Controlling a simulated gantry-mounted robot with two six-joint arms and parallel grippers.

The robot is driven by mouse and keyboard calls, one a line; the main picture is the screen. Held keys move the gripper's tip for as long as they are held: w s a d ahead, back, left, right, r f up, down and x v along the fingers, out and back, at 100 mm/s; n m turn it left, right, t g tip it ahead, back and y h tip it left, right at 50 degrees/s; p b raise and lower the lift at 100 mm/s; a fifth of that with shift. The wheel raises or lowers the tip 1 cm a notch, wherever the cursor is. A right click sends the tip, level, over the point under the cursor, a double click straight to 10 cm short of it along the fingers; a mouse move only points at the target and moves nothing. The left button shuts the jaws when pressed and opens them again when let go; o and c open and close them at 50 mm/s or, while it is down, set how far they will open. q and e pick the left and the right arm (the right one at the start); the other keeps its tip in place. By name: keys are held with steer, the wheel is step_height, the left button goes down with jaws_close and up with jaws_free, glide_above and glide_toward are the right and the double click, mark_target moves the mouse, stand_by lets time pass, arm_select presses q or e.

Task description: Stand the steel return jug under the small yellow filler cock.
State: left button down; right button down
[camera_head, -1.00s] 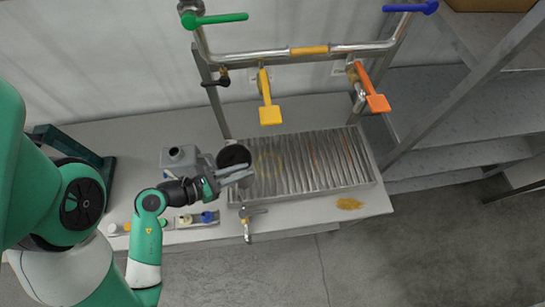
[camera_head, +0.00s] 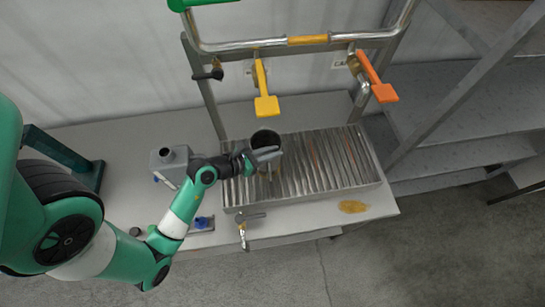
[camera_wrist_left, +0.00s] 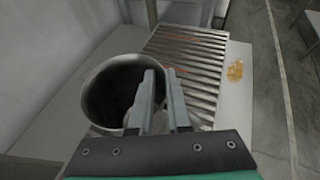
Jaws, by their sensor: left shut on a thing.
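The steel jug (camera_head: 265,139), round with a dark open mouth, is over the left part of the ribbed drain tray, just below the yellow cock in the head view. My left gripper (camera_head: 264,154) is shut on the near side of the jug; whether it grips wall or handle is unclear. In the left wrist view the jug's mouth (camera_wrist_left: 112,92) is beside the fingers (camera_wrist_left: 162,100). The jug looks roughly upright; whether its base touches the tray is hidden. The yellow cock's paddle lever (camera_head: 265,105) hangs from the pipe behind. My right gripper is not in view.
An orange-levered cock (camera_head: 383,91) hangs to the right and a black-levered one (camera_head: 209,75) to the left. The ribbed tray (camera_head: 345,160) is clear on its right side. A grey box (camera_head: 170,158) stands left. A yellow-brown spill (camera_head: 354,206) lies at front right.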

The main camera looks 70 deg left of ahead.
arm_select(q)
step_height(320, 180, down, 3)
steer(key=shift+w+f+b, duration=0.1)
steer(key=shift+f+b, duration=0.05)
steer(key=shift+b, duration=0.5)
steer(key=c, duration=0.8)
jaws_free()
steer(key=shift+c, duration=0.2)
